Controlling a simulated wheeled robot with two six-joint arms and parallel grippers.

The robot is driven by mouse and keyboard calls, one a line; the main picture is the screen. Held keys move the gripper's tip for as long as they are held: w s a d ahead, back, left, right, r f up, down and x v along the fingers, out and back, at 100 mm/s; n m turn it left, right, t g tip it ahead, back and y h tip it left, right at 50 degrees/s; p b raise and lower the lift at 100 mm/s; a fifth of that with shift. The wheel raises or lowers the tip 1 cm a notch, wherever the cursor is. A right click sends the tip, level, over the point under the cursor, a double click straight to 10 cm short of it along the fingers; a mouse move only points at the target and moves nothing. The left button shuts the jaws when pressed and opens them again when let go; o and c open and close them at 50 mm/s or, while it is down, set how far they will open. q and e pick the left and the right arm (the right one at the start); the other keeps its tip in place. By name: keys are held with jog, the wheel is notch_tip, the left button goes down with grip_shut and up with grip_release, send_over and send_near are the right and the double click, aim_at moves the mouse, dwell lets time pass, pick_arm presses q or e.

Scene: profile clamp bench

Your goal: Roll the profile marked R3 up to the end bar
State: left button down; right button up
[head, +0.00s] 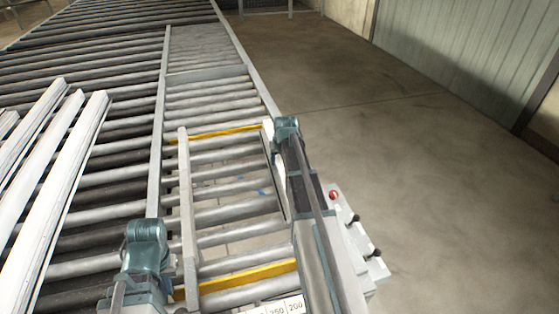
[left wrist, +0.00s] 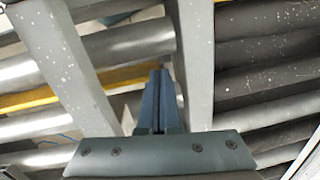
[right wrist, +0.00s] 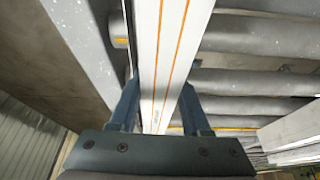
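A white profile (head: 280,180) lies along the right edge of the roller lane. The right wrist view shows it as a white profile with orange lines (right wrist: 163,50). My right gripper (right wrist: 160,95) has a finger on each side of it with no clear gap. No R3 mark can be read. My left gripper (head: 150,235) is beside the lane's left side; its fingers are together with nothing between them in the left wrist view (left wrist: 155,85). A grey crosswise bar (head: 205,73) spans the lane's far part; I cannot tell whether it is the end bar.
A grey lengthwise bar (head: 186,200) lies over the lane's rollers near my left gripper. Several white profiles (head: 60,190) rest on dark rollers at left. Yellow strips (head: 245,278) cross the lane. A red button (head: 334,194) is at right. The floor beyond is clear.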

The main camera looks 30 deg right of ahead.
grip_shut()
dwell(0.8)
jog(key=shift+n, duration=0.5)
jog(key=o, duration=0.7)
grip_release()
jog(key=shift+c, duration=0.2)
jog(key=shift+r, duration=0.15)
